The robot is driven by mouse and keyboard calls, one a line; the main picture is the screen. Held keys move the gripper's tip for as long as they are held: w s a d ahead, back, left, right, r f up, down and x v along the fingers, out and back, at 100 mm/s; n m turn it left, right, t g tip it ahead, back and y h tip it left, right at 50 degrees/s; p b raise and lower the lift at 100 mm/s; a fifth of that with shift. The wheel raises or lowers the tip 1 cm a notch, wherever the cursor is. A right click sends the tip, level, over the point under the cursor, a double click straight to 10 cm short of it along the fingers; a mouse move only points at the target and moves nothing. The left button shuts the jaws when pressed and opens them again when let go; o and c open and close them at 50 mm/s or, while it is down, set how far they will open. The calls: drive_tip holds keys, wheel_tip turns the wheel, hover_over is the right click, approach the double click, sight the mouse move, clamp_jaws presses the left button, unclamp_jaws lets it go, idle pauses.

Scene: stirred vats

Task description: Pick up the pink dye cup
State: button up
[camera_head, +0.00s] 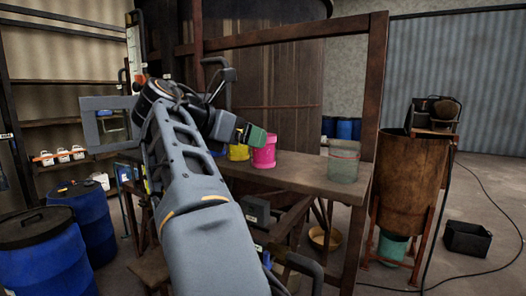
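The pink dye cup (264,153) stands upright on a wooden bench, its lower front in plain view. A yellow cup (238,152) stands just to its left. My gripper (257,137) is at the end of my arm, in front of or above the top of the pink cup, with a dark body and a green end part. It overlaps the cup's upper left edge in the picture. I cannot tell whether it touches the cup, or whether its fingers are open or shut.
A translucent grey-green container (343,163) stands on the right of the bench (305,180), with free bench top between it and the pink cup. A rusty frame post (374,90) rises at the bench's right end. Blue barrels (86,215) stand at left, a rusty vat (408,180) at right.

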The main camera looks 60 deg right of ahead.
drive_tip(key=shift+p+x, duration=0.4)
drive_tip(key=shift+x, duration=2.25)
drive_tip(key=shift+s, duration=0.1)
drive_tip(key=shift+c, duration=0.3)
drive_tip(key=c, duration=1)
